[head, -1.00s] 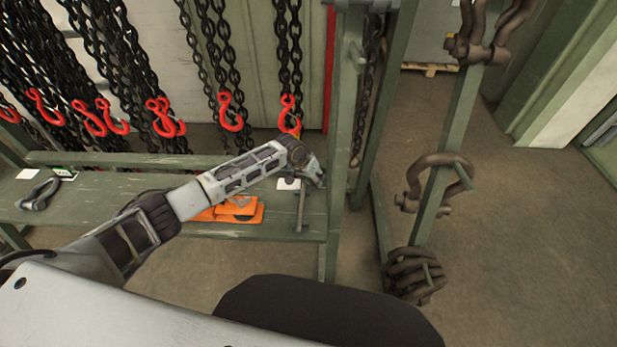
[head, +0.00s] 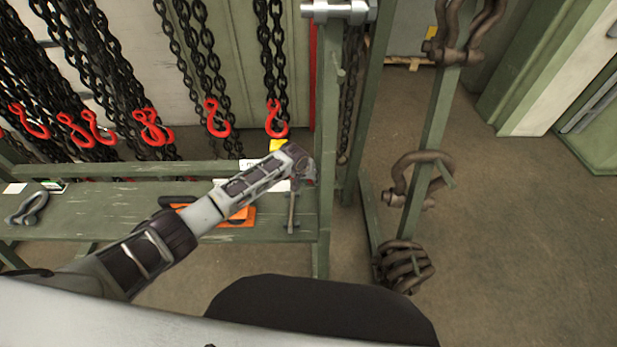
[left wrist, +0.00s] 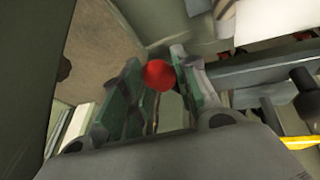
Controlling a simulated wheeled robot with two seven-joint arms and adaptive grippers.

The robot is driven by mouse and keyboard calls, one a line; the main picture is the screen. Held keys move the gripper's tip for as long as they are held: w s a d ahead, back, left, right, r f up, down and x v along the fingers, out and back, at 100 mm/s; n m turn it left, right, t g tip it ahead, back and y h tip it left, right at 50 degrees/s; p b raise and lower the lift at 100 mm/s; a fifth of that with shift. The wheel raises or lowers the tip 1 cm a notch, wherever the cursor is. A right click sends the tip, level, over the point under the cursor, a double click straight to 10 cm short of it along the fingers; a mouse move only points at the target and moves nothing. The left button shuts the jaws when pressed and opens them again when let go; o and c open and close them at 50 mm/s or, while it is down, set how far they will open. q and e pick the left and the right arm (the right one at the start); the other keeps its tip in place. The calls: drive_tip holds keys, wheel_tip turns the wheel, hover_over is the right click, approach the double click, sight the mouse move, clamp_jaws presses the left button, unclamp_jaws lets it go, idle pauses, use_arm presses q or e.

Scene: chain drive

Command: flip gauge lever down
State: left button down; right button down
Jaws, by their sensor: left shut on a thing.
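My left gripper (head: 306,172) is at the right end of the green shelf (head: 130,195), beside the upright post. In the left wrist view its two green-padded fingers (left wrist: 156,92) stand on either side of a red ball knob (left wrist: 158,75) with a thin stem below it. I take this knob as the end of the gauge lever, and the gripper is shut on it. The gauge body cannot be made out, and the knob is hidden by the gripper in the head view. My right gripper is not in view.
Chains with red hooks (head: 277,120) hang behind the shelf. A hammer-like tool (head: 291,210), orange pieces (head: 238,218) and a grey shackle (head: 28,208) are on the shelf. Rusty shackles (head: 405,265) hang on a green post at right. Floor at far right is clear.

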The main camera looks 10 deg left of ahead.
use_arm(q)
drive_tip(key=c, duration=1.1)
unclamp_jaws()
drive_tip(key=shift+r, duration=0.15)
drive_tip(key=shift+v, duration=5.85)
